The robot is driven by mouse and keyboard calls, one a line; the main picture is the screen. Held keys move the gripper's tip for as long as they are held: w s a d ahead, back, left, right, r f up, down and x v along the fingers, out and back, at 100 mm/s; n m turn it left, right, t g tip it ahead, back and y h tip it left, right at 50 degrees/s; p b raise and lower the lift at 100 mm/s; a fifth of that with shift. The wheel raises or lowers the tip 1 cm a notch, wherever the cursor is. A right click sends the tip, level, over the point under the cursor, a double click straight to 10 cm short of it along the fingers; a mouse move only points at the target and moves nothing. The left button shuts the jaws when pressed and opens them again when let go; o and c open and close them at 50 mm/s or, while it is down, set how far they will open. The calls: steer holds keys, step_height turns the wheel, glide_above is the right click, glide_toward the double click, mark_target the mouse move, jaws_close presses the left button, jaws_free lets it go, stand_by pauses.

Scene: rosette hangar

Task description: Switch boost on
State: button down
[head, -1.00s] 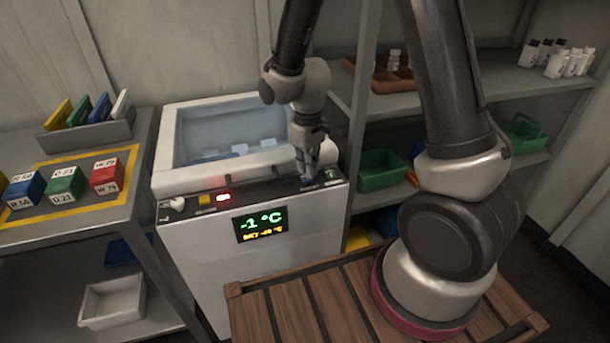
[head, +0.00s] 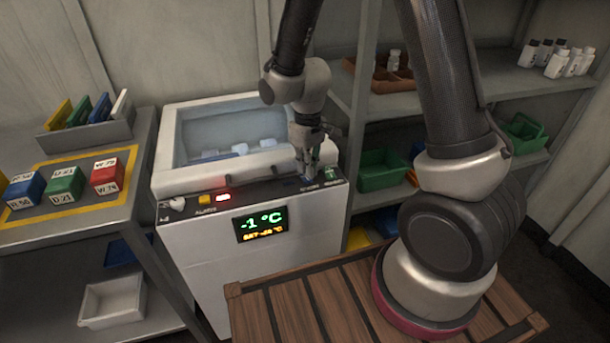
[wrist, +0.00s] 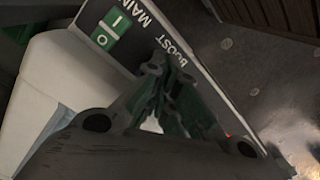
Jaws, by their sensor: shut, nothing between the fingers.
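The white chest freezer (head: 250,262) has a dark control strip along its front top edge. The BOOST label (wrist: 181,53) shows beside my fingers in the wrist view. The boost switch itself is mostly hidden by my fingers; a little blue shows at their tips in the head view. My gripper (head: 308,178) is shut and empty, pointing down at the right part of the strip. I cannot tell whether its tips touch the switch. The green MAIN switch (wrist: 112,28), marked I and O, is beside them.
A table (head: 60,238) with coloured blocks stands left. A shelf rack (head: 465,80) stands right. A wooden slatted surface (head: 290,305) lies in front.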

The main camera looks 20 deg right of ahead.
mark_target(307, 179)
steer(key=shift+f, duration=1.1)
stand_by(0.4)
steer(key=shift+r, duration=3.5)
steer(key=s+d+r+m+t, duration=0.2)
steer(key=s+d+r+m, duration=0.1)
steer(key=s+d+r, duration=0.4)
steer(key=s+d+r+m+t, duration=0.2)
steer(key=s+d+r, duration=0.6)
steer(key=s+r, duration=0.4)
step_height(307, 179, up, 2)
steer(key=shift+r+m, duration=0.1)
steer(key=shift+m, duration=0.4)
steer(key=shift+a, duration=0.1)
